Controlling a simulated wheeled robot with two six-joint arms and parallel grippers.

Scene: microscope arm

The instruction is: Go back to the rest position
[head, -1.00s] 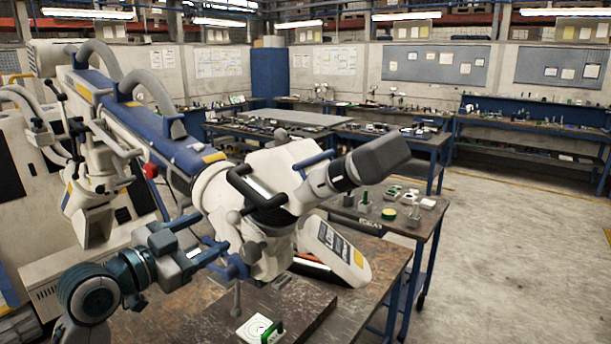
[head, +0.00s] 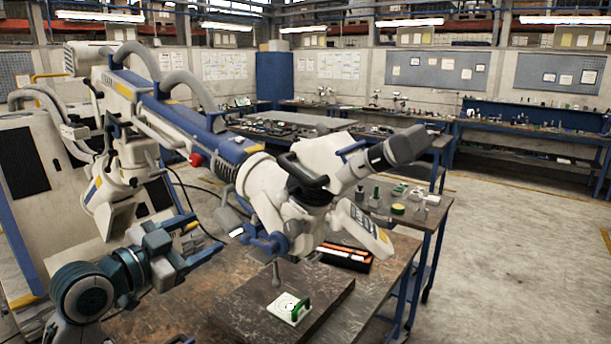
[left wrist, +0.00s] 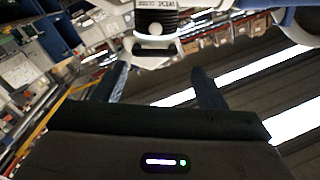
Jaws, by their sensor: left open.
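The microscope (head: 300,190) is a white head with a dark eyepiece on a blue and white jointed arm (head: 170,118), above the work table. Its underside carries a blue fitting with a knob (head: 268,245). My left gripper (head: 205,243) is left of that fitting, with a visible gap. In the left wrist view the two dark fingers (left wrist: 162,85) stand apart with nothing between them. A white and black microscope part (left wrist: 155,22) shows beyond the fingertips there. My right gripper is in neither view.
A dark plate (head: 240,305) on the table carries a white target card with a green handle (head: 291,308). A black tray with orange items (head: 345,257) lies behind. The floor (head: 510,260) further right is clear.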

